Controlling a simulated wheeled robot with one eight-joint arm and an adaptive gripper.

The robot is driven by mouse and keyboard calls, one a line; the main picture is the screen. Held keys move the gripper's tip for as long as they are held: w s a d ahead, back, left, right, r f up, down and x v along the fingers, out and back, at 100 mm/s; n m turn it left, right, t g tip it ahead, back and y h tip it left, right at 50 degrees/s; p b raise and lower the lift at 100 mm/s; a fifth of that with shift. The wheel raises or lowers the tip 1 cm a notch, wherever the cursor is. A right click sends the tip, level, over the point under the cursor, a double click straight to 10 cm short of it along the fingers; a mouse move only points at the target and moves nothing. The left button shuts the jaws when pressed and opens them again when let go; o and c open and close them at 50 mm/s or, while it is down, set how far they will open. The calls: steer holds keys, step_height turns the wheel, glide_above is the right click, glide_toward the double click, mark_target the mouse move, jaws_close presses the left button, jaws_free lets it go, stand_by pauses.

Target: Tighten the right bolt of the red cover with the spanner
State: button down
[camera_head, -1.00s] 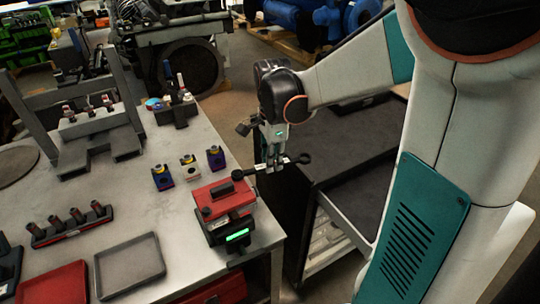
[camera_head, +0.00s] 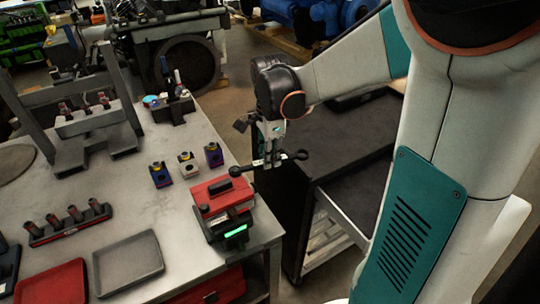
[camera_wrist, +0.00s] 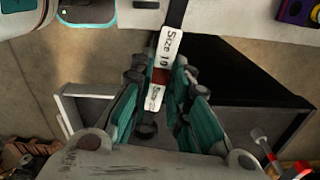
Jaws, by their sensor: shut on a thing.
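The red cover (camera_head: 222,194) is on top of a dark unit with a green lit display (camera_head: 236,231), at the table's front right corner. A dark handle-like part is on its top; I cannot pick out the right bolt. My gripper (camera_head: 270,162) is shut on the dark spanner (camera_head: 293,156) and holds it level just beyond the cover's right side. The spanner's left end is above or near the cover's far edge; contact is unclear. In the wrist view the teal fingers (camera_wrist: 160,88) hold the spanner (camera_wrist: 176,14), whose white labels read "Size 10".
A grey tray (camera_head: 128,265), a red tray (camera_head: 52,285) and a rack of several dark pieces (camera_head: 68,224) lie farther left. A dark cabinet (camera_head: 350,135) stands right of the table. A metal press-like frame (camera_head: 85,120) stands at the back left.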

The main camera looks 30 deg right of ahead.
steer(key=shift+r, duration=0.2)
steer(key=shift+r+p, duration=1.3)
steer(key=shift+r, duration=0.3)
step_height(320, 180, up, 6)
steer(key=p, duration=0.4)
steer(key=shift+s, duration=0.1)
steer(key=s+a+p, duration=0.1)
steer(key=s, duration=0.6)
steer(key=shift+a, duration=0.2)
